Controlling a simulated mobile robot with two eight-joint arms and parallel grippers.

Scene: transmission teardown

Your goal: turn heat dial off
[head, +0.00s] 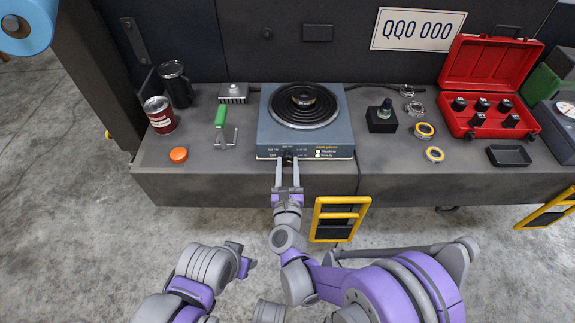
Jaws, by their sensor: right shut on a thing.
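The heater (265,140) is a blue-grey hot plate with a black coil (330,118) on top, at the middle of the bench. Its small dark heat dial (288,153) is on the front face, left of two pale indicator lights beside small lettering. My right gripper (288,160) reaches up from below, shut on the dial with one finger on each side. The fingers partly hide the dial, and its pointer setting is too small to read. My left gripper (242,260) is low in the picture, away from the bench, and its fingers are unclear.
A dark ring-like part (303,97) sits on the coil. Left are a red can (160,115), a dark mug (177,85), a green-handled tool (221,117) and an orange cap (179,155). Right are yellow rings (424,131) and a red case (490,75).

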